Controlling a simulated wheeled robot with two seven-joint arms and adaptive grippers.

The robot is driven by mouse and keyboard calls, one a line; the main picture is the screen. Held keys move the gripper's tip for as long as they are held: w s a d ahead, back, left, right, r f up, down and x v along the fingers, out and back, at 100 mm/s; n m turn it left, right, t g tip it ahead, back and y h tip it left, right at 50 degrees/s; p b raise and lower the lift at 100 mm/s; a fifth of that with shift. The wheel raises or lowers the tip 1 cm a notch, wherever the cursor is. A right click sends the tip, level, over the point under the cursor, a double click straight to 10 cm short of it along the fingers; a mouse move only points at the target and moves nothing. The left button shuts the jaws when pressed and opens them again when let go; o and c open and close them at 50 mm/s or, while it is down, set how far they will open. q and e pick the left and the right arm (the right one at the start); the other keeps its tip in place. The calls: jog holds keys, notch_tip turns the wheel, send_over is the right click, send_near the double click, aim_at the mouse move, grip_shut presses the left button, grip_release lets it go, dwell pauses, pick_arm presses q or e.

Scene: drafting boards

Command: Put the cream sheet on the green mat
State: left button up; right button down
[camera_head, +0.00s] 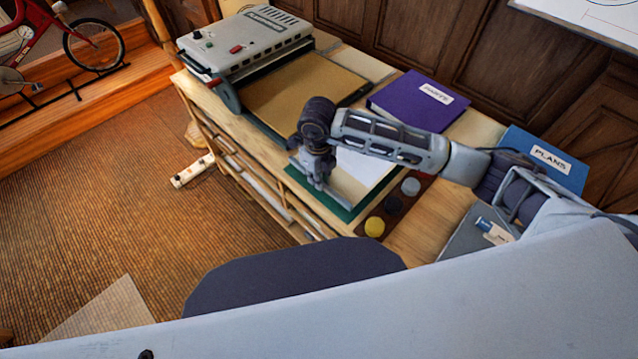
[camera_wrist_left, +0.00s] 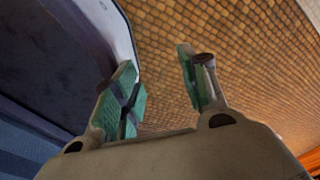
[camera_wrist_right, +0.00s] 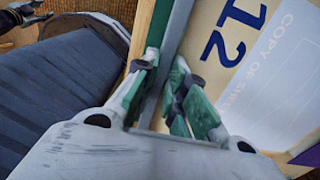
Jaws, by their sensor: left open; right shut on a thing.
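The cream sheet (camera_head: 365,168) looks pale in the head view and lies over the green mat (camera_head: 362,209); I cannot tell whether it touches it. In the right wrist view the cream sheet (camera_wrist_right: 205,55) shows a blue "12" and a grey strip along its edge. My right gripper (camera_head: 320,184) is shut on that grey edge strip; its fingers (camera_wrist_right: 163,100) straddle it. Green mat (camera_wrist_right: 158,22) shows beside the strip. My arm hides part of the sheet. My left gripper (camera_wrist_left: 158,85) is open and empty above the floor, outside the head view.
A grey machine (camera_head: 245,45) and a tan board (camera_head: 300,95) stand at the desk's far left. A purple binder (camera_head: 417,100) and a blue "PLANS" binder (camera_head: 548,158) lie behind and right. Several round weights, one yellow (camera_head: 375,227), sit just right of the mat.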

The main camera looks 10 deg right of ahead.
jog(key=shift+f, duration=1.85)
jog(key=c, duration=1.5)
grip_release()
jog(key=shift+o, duration=0.2)
jog(key=shift+r, duration=0.15)
jog(key=shift+r, duration=5.85)
